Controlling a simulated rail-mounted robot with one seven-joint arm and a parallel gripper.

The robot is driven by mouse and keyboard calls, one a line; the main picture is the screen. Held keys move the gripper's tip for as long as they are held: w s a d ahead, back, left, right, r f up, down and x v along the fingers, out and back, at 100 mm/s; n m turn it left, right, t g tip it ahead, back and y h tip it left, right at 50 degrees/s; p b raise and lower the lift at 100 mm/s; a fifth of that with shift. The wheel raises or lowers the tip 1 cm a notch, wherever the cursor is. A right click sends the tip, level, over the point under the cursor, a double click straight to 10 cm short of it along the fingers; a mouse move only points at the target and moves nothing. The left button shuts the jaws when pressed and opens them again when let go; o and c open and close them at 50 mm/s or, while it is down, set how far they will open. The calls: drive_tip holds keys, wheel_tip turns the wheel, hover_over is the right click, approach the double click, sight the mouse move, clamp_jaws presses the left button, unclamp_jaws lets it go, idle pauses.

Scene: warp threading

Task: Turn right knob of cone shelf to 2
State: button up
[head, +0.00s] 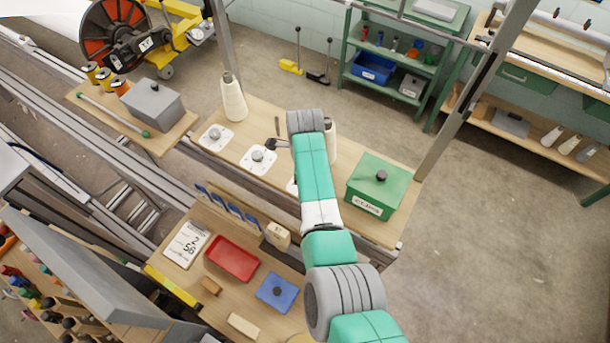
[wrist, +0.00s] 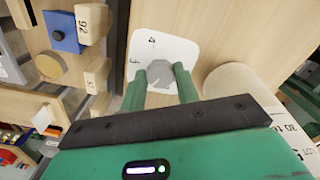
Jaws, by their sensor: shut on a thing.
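The cone shelf (head: 240,177) is a light wood board with white dial plates. The right plate (head: 291,187) is mostly hidden behind my arm in the head view. In the wrist view, a white plate (wrist: 178,48) with printed numbers, a 4 among them, carries a grey faceted knob (wrist: 159,70). The green fingers of my gripper (wrist: 161,82) are shut on this knob, one on each side. A 2 shows near the knob's lower edge. The knob's pointer setting cannot be read. My gripper's fingertips are hidden by my arm in the head view.
A white cone (head: 233,98) stands at the shelf's back left; another cone (wrist: 235,82) stands close right of my gripper. A green lidded box (head: 376,186) sits at the shelf's right end. A lower bench holds a red tray (head: 232,259) and blue lidded piece (head: 278,292).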

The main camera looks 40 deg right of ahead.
drive_tip(key=shift+r, duration=0.1)
idle(0.4)
drive_tip(key=o, duration=1)
wheel_tip(320, 180, up, 8)
drive_tip(key=shift+f, duration=0.15)
